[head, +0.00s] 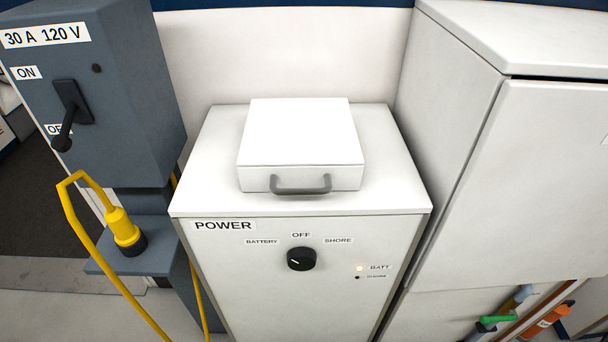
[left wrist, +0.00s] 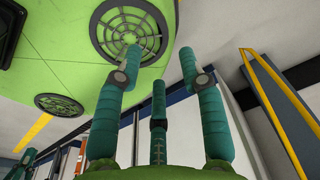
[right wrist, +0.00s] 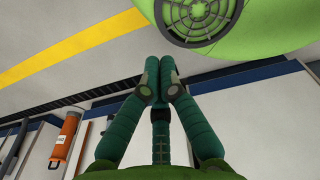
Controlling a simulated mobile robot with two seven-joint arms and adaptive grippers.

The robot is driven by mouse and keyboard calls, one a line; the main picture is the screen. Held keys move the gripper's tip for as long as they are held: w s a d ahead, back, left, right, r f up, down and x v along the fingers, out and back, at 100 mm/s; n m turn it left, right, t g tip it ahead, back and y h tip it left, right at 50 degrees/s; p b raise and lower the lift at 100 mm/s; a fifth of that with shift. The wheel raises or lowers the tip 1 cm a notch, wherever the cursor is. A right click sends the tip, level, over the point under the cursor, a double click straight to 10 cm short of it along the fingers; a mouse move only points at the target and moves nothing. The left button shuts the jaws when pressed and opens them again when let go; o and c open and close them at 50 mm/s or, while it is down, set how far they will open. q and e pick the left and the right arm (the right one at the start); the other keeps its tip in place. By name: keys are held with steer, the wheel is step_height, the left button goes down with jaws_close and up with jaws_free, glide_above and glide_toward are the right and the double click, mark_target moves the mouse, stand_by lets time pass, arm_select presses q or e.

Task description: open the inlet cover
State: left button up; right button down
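The inlet cover appears to be the white box-shaped lid (head: 300,135) on top of the white power cabinet (head: 225,275). It lies closed, with a grey handle (head: 300,186) on its front face. What is under it is hidden. Neither gripper shows in the head view, so neither is near the lid there. My left gripper (left wrist: 160,62) is open and empty in the left wrist view, its fingers spread apart. My right gripper (right wrist: 161,68) has its fingertips together with nothing visible between them in the right wrist view.
The cabinet's black dial (head: 301,258) sits below the OFF label, with the BATT light lit. A grey switch box (head: 125,90) stands left, its lever near OFF. A yellow plug (head: 122,226) with cable rests on a shelf below. A tall white cabinet (head: 510,180) stands close on the right.

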arm_select(q)
steer(key=shift+s, duration=0.5)
arm_select(e)
steer(key=shift+w+a, duration=0.1)
steer(key=shift+w, duration=0.5)
arm_select(q)
steer(key=shift+c, duration=0.4)
